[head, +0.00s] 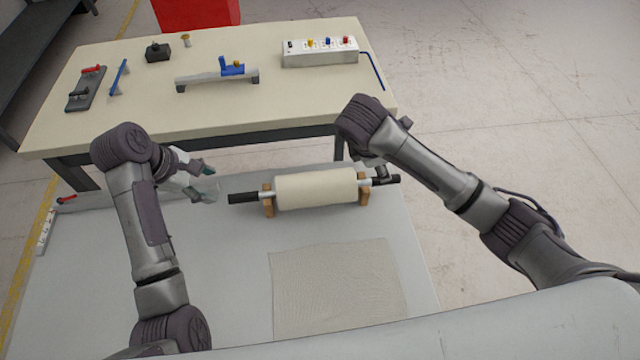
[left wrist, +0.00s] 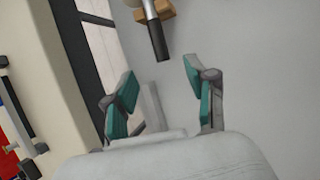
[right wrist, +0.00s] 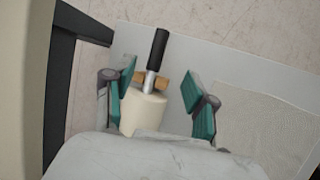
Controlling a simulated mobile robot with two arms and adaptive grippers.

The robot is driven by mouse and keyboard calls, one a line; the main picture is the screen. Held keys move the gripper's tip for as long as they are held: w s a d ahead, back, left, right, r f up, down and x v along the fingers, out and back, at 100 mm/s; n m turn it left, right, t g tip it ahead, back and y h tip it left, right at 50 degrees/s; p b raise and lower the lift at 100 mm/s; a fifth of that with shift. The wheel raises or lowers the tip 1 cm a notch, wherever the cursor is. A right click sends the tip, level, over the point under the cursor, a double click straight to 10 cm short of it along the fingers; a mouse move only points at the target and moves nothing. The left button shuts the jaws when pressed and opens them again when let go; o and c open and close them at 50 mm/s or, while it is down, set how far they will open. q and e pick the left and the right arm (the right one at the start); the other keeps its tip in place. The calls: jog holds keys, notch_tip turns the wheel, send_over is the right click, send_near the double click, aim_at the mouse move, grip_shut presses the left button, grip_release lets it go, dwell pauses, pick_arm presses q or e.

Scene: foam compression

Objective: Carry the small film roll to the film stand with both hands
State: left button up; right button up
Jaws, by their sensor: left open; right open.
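The cream film roll (head: 315,188) lies level on two wooden supports (head: 267,200) on the near grey table. A black handle (head: 243,198) sticks out at each end. My left gripper (head: 208,180) is open and empty, left of the left handle and apart from it. The left wrist view shows that handle (left wrist: 158,42) ahead of the open fingers (left wrist: 160,85). My right gripper (right wrist: 160,78) is open over the right end of the roll, with the roll (right wrist: 143,110) and metal shaft between its fingers. I cannot tell which thing is the film stand.
A beige table (head: 200,110) stands behind, with a grey bar with a blue clamp (head: 217,75), a white switch box (head: 320,52) and small tools. A textured sheet (head: 338,288) lies in front of the roll.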

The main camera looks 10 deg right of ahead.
aim_at(239, 197)
pick_arm(q)
jog(key=x, duration=1.4)
jog(key=shift+w+d, duration=0.1)
pick_arm(e)
jog(key=x, duration=1.4)
jog(key=shift+w+d, duration=0.1)
pick_arm(q)
grip_shut()
pick_arm(e)
grip_shut()
